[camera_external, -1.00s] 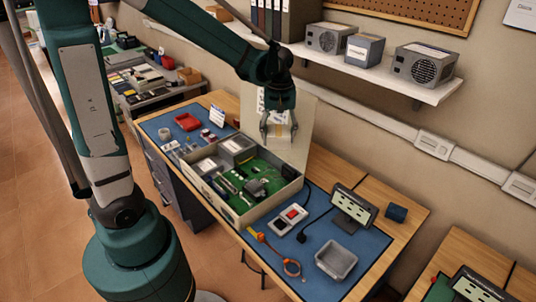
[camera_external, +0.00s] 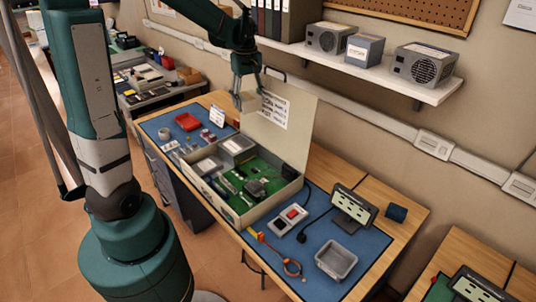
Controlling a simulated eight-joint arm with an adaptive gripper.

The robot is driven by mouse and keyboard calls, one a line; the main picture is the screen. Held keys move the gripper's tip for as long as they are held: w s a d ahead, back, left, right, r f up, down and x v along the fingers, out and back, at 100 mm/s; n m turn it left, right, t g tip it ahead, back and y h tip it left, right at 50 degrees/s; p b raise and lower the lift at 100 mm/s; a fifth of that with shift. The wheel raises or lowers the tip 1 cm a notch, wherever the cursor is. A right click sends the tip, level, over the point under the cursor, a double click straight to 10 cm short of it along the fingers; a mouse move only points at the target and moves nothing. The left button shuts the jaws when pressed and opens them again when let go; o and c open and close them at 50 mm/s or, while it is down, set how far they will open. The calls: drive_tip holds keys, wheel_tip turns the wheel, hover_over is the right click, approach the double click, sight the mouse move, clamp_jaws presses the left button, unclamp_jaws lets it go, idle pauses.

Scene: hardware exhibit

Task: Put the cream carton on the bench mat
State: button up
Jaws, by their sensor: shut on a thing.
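My gripper (camera_external: 247,90) is above the bench, in front of the left part of the raised case lid. It is shut on the cream carton (camera_external: 250,102), which is small in this view and partly covered by the fingers. The carton is held in the air, clear of the bench. The blue bench mat (camera_external: 373,247) covers much of the bench top, showing to the left and right of the open case.
The open case (camera_external: 238,215) with a green board stands mid-bench, its lid (camera_external: 295,130) upright. On the mat's right are a grey tray (camera_external: 336,260), a device with a red part (camera_external: 291,216) and a display (camera_external: 352,208). A red tray (camera_external: 188,122) sits left. A shelf (camera_external: 400,80) overhangs behind.

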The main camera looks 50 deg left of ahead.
drive_tip(key=s+a+n, duration=0.2)
drive_tip(key=a+n, duration=0.7)
drive_tip(key=a, duration=2.2)
drive_tip(key=s+a+f+n+b, duration=0.2)
drive_tip(key=s+a+f, duration=0.3)
drive_tip(key=a, duration=0.7)
drive_tip(key=s+a+f+n+b, duration=0.1)
drive_tip(key=s+a+f+n, duration=0.4)
drive_tip(key=a+f, duration=0.4)
drive_tip(key=s+a+f+n+b, duration=0.2)
drive_tip(key=s+a+f+n, duration=0.2)
drive_tip(key=a, duration=1.1)
drive_tip(key=s+f, duration=0.3)
drive_tip(key=shift+a+f+b, duration=0.2)
drive_tip(key=shift+b, duration=0.1)
drive_tip(key=shift+s+f, duration=0.1)
hover_over(160, 124)
drive_tip(key=shift+s+f, duration=0.1)
drive_tip(key=shift+f, duration=2.95)
drive_tip(key=shift+f+b, duration=0.35)
drive_tip(key=shift+f, duration=1.5)
